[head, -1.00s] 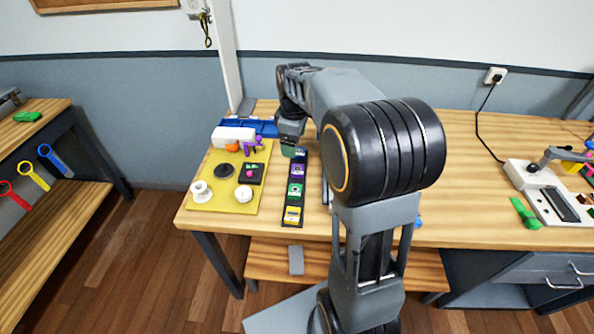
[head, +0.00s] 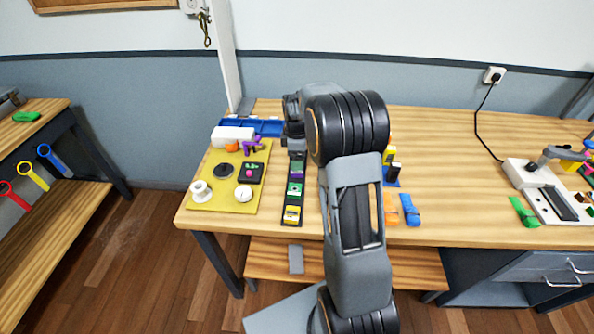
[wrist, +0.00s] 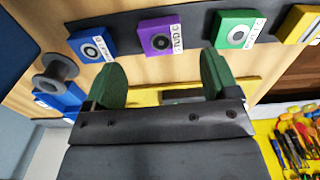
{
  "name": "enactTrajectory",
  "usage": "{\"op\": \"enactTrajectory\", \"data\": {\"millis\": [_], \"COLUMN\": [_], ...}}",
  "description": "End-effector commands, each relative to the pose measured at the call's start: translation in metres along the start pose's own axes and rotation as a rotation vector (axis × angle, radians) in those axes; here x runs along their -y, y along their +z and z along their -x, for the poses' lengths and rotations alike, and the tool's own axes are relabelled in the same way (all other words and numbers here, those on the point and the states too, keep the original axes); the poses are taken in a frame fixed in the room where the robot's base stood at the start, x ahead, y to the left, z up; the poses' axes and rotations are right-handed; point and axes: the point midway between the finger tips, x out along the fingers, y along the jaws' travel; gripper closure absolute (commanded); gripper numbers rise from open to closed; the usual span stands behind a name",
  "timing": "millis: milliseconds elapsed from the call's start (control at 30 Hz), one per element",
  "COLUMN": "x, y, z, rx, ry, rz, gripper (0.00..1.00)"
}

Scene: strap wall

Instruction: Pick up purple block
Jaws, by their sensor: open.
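The purple block (head: 297,171) sits on a dark strip (head: 301,158) on the wooden bench, between my gripper and a green block (head: 295,189). In the wrist view the purple block (wrist: 160,36) shows a dark round mark and a white label, beyond the fingertips and roughly centred between them. My gripper (wrist: 162,75) has two green fingers spread apart with nothing between them. The purple block is apart from the fingers. In the head view my gripper (head: 297,150) is over the far part of the strip and its fingers are hard to make out.
In the wrist view a blue block (wrist: 92,43) and a green block (wrist: 236,30) flank the purple one. A yellow block (head: 291,214) is at the strip's near end. A yellow mat (head: 204,205) with a cup and small items lies left. Blue trays (head: 262,127) stand behind.

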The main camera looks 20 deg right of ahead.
Motion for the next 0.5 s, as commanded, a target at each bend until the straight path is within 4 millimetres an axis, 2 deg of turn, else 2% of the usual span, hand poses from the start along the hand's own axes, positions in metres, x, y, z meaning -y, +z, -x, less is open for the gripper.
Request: {"op": "enactTrajectory", "data": {"millis": [133,333,500], "x": [0.001,0.002,0.002], "y": [0.0,0.0,0.0], "z": [-0.011,-0.039,-0.051], "rx": [0.001,0.001,0.001], "ry": [-0.003,-0.004,-0.002], "rz": [0.0,0.0,0.0], "gripper": [0.19,0.19,0.19]}}
